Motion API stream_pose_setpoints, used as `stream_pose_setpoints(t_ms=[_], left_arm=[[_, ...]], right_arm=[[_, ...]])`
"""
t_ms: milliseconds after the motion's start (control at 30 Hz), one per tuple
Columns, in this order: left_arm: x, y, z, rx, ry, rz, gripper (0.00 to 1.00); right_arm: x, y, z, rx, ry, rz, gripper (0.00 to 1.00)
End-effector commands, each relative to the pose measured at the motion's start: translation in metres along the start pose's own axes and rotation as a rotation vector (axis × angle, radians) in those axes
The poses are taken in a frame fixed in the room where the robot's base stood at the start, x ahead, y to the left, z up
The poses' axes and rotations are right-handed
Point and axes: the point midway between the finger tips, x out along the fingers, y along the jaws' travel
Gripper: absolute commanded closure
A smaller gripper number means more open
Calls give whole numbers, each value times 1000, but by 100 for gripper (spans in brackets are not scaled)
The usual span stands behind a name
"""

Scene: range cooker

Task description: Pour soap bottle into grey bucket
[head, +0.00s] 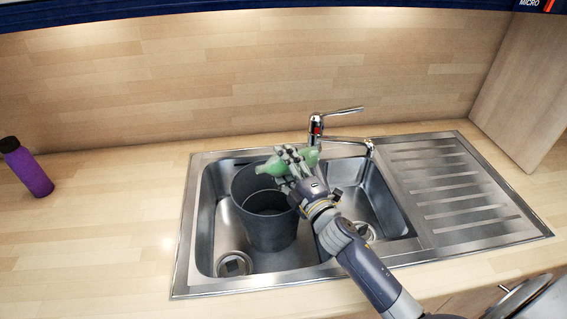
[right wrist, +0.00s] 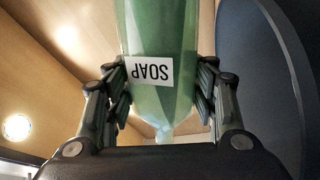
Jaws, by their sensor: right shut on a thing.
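The green soap bottle (head: 270,168) is held on its side, tilted, over the grey bucket (head: 268,232) in the head view. My right gripper (head: 292,163) is shut on it, and its fingers hide the bottle's middle. In the right wrist view the bottle (right wrist: 160,100), with a white SOAP label, sits between the two finger pairs of my right gripper (right wrist: 162,88). The bucket stands upright in the left sink basin, and its dark side shows at the right of the wrist view (right wrist: 262,90). I cannot tell whether soap is flowing. My left gripper is not in view.
The metal sink (head: 190,262) has a tap (head: 318,128) behind the basins and a ribbed drainer (head: 455,190) to the right. A purple bottle (head: 28,172) with a black cap stands on the left worktop. The worktop between it and the sink is clear.

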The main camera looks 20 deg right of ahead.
Motion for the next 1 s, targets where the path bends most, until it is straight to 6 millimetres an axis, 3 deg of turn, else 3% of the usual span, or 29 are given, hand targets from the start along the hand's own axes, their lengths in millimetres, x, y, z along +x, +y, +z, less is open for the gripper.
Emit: stream_pose_setpoints(t_ms=[1000], left_arm=[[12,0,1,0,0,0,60]], right_arm=[[-1,-11,2,-119,13,2,79]])
